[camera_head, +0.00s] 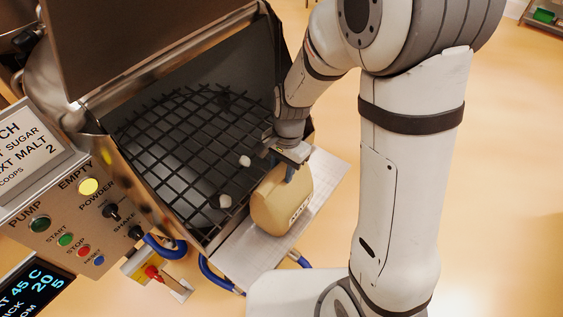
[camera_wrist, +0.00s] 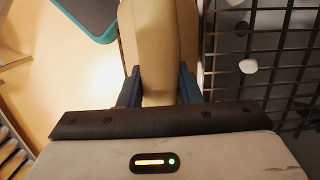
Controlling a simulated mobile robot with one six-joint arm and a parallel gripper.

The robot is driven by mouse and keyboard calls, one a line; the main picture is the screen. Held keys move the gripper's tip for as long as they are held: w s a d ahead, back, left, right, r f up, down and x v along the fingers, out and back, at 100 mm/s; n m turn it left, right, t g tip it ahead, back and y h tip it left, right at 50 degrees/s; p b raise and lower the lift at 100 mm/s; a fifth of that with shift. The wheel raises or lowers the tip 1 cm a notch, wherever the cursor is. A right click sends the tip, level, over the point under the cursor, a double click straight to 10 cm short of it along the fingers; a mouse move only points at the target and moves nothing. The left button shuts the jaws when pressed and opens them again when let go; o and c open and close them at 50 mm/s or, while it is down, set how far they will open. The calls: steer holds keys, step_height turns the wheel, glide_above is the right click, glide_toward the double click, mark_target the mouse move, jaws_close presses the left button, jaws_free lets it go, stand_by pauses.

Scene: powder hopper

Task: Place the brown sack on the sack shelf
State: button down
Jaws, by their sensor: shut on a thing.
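The brown sack (camera_head: 280,205) is upright over the pale sack shelf (camera_head: 252,258) on the hopper's front right side. I cannot tell whether its base touches the shelf. My gripper (camera_head: 291,172) is shut on the sack's top from above. In the wrist view the sack (camera_wrist: 160,45) is between the two blue fingers (camera_wrist: 159,88). The gripper hides part of the sack's top.
The raised lid (camera_head: 150,40) stands behind. A control panel (camera_head: 85,215) is at left. Blue hoses (camera_head: 215,275) run below the shelf.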

steer(key=shift+f, duration=1.35)
steer(key=shift+w+f, duration=0.1)
steer(key=shift+f, duration=0.05)
steer(key=c, duration=1)
jaws_free()
steer(key=shift+c, duration=0.2)
steer(key=r, duration=0.7)
steer(key=w+d+r, duration=0.1)
steer(key=r, duration=0.3)
steer(key=shift+b, duration=0.35)
steer(key=shift+d+r, duration=0.2)
steer(key=shift+r, duration=0.45)
steer(key=s+d+r+n+t+h, duration=0.1)
steer(key=s+d+r+n+t, duration=0.3)
steer(key=s+d+r+n, duration=0.3)
steer(key=s+d+r, duration=0.1)
steer(key=s+d, duration=0.4)
steer(key=shift+d+r+n+t, duration=0.3)
steer(key=shift+r+t, duration=0.1)
